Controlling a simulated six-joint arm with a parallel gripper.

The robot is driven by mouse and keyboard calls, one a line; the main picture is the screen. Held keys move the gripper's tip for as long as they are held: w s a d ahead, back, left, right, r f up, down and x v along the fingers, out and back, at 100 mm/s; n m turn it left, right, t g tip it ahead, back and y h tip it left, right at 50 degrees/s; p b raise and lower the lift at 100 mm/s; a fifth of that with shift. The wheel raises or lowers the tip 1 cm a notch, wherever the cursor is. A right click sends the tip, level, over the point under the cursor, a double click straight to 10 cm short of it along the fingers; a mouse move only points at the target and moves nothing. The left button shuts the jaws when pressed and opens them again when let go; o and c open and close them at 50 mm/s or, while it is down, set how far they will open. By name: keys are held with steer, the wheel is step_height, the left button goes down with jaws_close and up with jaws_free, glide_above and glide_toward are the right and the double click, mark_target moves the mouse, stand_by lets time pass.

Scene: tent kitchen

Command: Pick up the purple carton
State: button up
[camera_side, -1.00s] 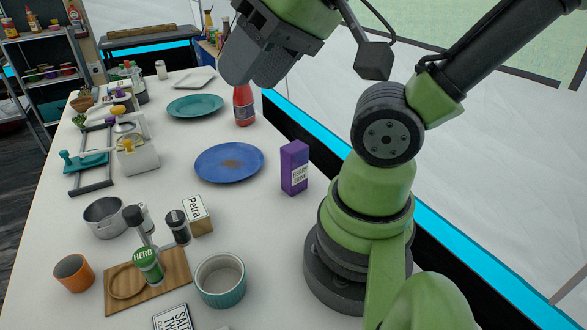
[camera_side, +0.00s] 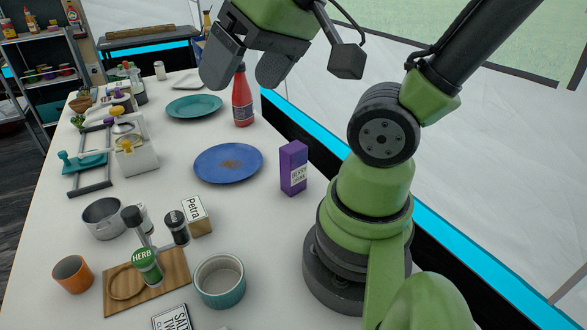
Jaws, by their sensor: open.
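The purple carton (camera_side: 293,168) stands upright on the white table, right of the blue plate and close to my arm's base. Its label reads something like "BERRY DRINK". My gripper (camera_side: 238,74) is at the top of the view, high above the table and up-left of the carton in the picture. Its two dark fingers are apart with nothing between them. The carton is fully visible and the gripper does not touch it.
A blue plate (camera_side: 228,163) lies left of the carton. A red bottle (camera_side: 242,98) stands behind, below the gripper in the picture. A teal plate (camera_side: 194,106), a Petra box (camera_side: 196,215) and a teal-sided bowl (camera_side: 220,281) are also on the table. The table around the carton is clear.

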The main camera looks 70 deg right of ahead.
steer(key=w+d+f+m+g+h, duration=0.1)
steer(key=w+d+f+g+h, duration=0.1)
steer(key=w+d+f, duration=0.3)
steer(key=m+g, duration=0.1)
steer(key=g, duration=0.3)
glide_above(293, 148)
steer(key=shift+y, duration=0.4)
step_height(293, 148, down, 10)
steer(key=shift+w+a+r, duration=0.1)
steer(key=shift+a, duration=0.05)
step_height(293, 148, down, 4)
steer(key=shift+f, duration=0.15)
steer(key=shift+d+f, duration=0.2)
steer(key=shift+f, duration=1.3)
steer(key=shift+d+f, duration=0.2)
steer(key=shift+f, duration=1.25)
steer(key=c, duration=1.1)
steer(key=shift+r, duration=0.1)
